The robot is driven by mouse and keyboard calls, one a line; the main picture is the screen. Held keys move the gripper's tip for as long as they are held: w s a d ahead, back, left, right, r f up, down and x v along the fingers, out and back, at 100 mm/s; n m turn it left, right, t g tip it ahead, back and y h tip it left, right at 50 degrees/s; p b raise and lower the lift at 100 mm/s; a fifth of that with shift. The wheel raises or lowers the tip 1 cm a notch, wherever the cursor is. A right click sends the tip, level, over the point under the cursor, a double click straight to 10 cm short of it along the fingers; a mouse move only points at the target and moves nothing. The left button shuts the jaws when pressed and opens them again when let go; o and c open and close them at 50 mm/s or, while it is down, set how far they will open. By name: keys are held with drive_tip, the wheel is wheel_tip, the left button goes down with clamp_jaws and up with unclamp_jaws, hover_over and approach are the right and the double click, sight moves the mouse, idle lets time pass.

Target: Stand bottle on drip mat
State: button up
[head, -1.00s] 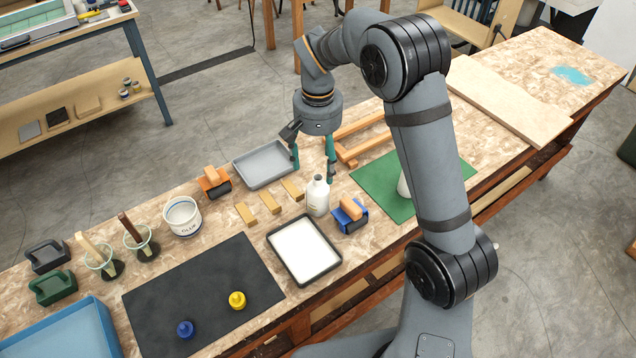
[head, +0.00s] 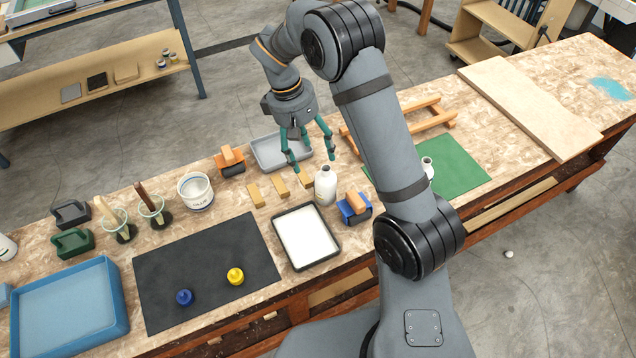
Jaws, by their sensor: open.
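A white bottle (head: 325,187) with a short neck stands upright on the bench, between the grey tray and the white-filled tray. A second white bottle (head: 427,166) stands at the green mat (head: 456,168), partly hidden by my arm. A black mat (head: 190,253) lies at the front left, with a blue-capped piece (head: 184,297) and a yellow one (head: 235,276) on it. I cannot tell which mat is the drip mat. My gripper (head: 312,162) is open and empty, its teal fingers pointing down above the bench, behind and above the first bottle.
The white-filled tray (head: 278,236) and a blue-and-orange tool (head: 354,206) stand close to the first bottle. Several wooden blocks (head: 255,196), a grey tray (head: 262,154) and a glue tub (head: 195,190) are nearby. A wooden frame (head: 432,122) lies behind the green mat.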

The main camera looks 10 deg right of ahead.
sight(324, 176)
drive_tip(key=f+n, duration=0.1)
drive_tip(key=n, duration=0.1)
drive_tip(key=d+f+n, duration=0.1)
drive_tip(key=n, duration=0.2)
drive_tip(key=s+f+n, duration=0.1)
drive_tip(key=f+n, duration=0.1)
drive_tip(key=shift+d+h, duration=0.3)
drive_tip(key=p+x, duration=0.2)
drive_tip(key=x, duration=0.2)
drive_tip(key=shift+d+f, duration=0.25)
drive_tip(key=shift+f, duration=0.05)
drive_tip(key=shift+d+f, duration=0.1)
drive_tip(key=shift+f, duration=0.5)
drive_tip(key=c, duration=0.3)
drive_tip(key=shift+r, duration=0.15)
drive_tip(key=c, duration=1.2)
